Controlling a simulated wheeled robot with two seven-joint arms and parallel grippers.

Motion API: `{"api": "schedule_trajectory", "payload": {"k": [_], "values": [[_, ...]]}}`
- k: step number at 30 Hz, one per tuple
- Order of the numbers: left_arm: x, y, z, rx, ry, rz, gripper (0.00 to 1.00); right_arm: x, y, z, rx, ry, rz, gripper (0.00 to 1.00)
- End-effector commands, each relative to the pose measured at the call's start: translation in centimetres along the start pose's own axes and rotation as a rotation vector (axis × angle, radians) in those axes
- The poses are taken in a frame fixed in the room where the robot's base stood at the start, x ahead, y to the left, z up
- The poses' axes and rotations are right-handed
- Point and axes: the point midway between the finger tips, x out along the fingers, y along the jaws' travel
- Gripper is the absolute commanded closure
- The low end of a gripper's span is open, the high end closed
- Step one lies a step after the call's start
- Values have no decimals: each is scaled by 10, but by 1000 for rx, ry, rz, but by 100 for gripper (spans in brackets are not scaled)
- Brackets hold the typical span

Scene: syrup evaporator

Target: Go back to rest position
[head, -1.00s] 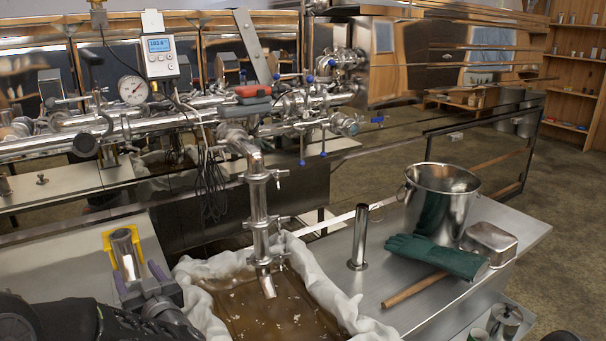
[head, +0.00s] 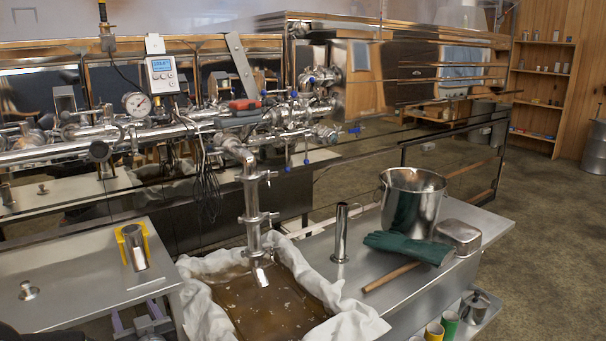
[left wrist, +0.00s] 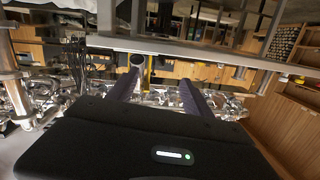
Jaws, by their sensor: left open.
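My left gripper (head: 140,326) is at the bottom left of the head view, low in front of the left metal table (head: 75,270). Its two purple fingers are apart with nothing between them; they also show in the left wrist view (left wrist: 157,88). A metal cylinder (head: 135,250) with a yellow bracket (head: 121,246) around it stands on that table, clear of the gripper. The cylinder's round end shows beyond the fingers in the left wrist view (left wrist: 137,60). My right gripper is not in view.
A cloth-lined basin (head: 203,305) of brown liquid lies right of my left gripper, under a steel spout (head: 254,215). The right bench (head: 400,285) holds a steel pot (head: 412,200), green glove (head: 405,246), metal tube (head: 340,235) and lidded tin (head: 458,235). Floor is open at right.

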Motion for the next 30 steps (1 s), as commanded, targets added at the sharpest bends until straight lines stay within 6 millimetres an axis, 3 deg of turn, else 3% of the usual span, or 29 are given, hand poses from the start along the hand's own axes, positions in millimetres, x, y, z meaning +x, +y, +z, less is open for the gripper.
{"api": "schedule_trajectory", "payload": {"k": [8,14,18,22,26,30], "values": [[-20,49,60,9,-152,176,41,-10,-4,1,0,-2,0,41],[-57,90,126,16,-337,339,41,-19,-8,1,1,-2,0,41],[-107,117,186,26,-529,474,41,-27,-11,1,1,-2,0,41],[-165,130,239,37,-729,582,41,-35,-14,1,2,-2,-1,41],[-236,132,287,57,-950,674,41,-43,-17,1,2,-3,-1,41],[-318,120,325,88,-1199,751,41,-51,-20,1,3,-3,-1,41]]}}
